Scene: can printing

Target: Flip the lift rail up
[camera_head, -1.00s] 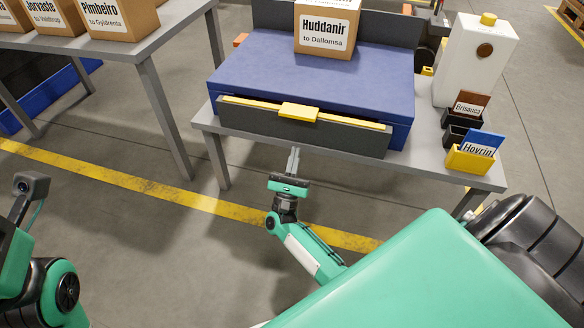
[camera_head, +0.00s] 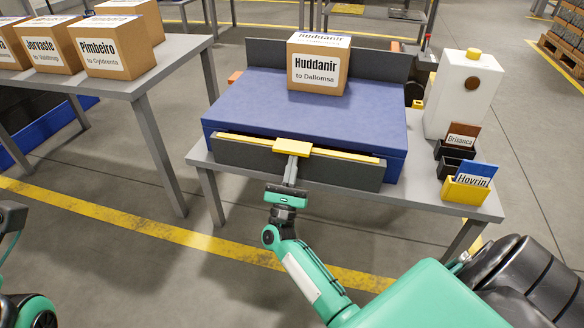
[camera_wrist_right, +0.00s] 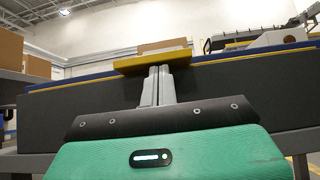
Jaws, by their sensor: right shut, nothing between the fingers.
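The lift rail (camera_head: 230,154) is a dark grey bar with a yellow top strip, hanging along the front of the blue machine bed (camera_head: 300,103). A yellow tab (camera_head: 292,147) sticks out at its middle; this tab (camera_wrist_right: 150,63) also shows in the right wrist view. My right gripper (camera_head: 291,168) is shut and empty, with its fingers pointing up just under the tab. In the right wrist view the fingertips (camera_wrist_right: 159,70) meet the tab's underside; I cannot tell if they touch. My left gripper is out of view.
A box labelled Huddanir (camera_head: 317,68) stands on the blue bed. A white bottle-like unit (camera_head: 461,98) and small card holders (camera_head: 466,192) stand on the grey table's right side. Another table (camera_head: 168,50) with boxes is at left. The floor in front is clear.

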